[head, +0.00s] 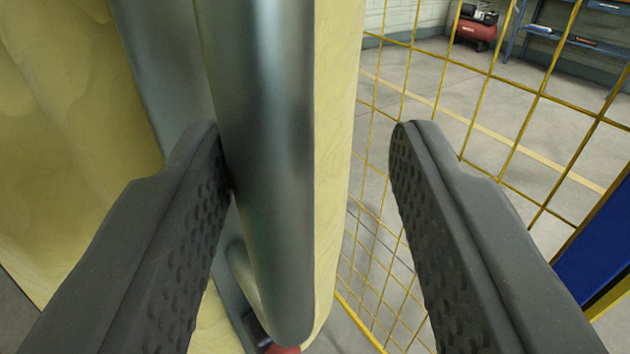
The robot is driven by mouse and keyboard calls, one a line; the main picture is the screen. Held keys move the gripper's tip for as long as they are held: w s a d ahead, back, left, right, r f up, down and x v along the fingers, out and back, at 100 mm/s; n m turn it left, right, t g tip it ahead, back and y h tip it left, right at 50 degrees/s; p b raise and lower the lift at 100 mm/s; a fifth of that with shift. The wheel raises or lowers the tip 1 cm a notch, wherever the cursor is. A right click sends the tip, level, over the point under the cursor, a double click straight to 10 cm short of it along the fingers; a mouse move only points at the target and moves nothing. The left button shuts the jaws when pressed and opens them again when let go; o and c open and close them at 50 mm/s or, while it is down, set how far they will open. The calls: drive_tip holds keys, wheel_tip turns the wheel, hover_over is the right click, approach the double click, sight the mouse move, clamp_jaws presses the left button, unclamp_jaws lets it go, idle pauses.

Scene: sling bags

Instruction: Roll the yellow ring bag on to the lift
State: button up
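My gripper (307,130) is open, with its two dark ribbed fingers wide apart. A grey metal tube (266,180) stands upright between them, nearer the left finger. I cannot tell whether that finger touches it. The tube's upper end runs out of the picture. Pale yellow surfaces, one wide at the left (70,150) and one narrow strip (336,110) right of the tube, lie behind it. I cannot tell whether they are part of the yellow ring bag. No yellow ring and no lift can be made out.
A yellow wire mesh fence (497,75) stands at the right, with a blue panel (600,250) at the right edge. Beyond it are grey floor, a red machine (476,30) and a blue shelf (565,37). A bit of red (284,350) shows at the bottom.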

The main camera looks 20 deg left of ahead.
drive_tip(key=b+v, duration=0.1)
drive_tip(key=v, duration=1)
drive_tip(key=shift+s, duration=0.3)
drive_tip(key=shift+d, duration=0.15)
idle(0.4)
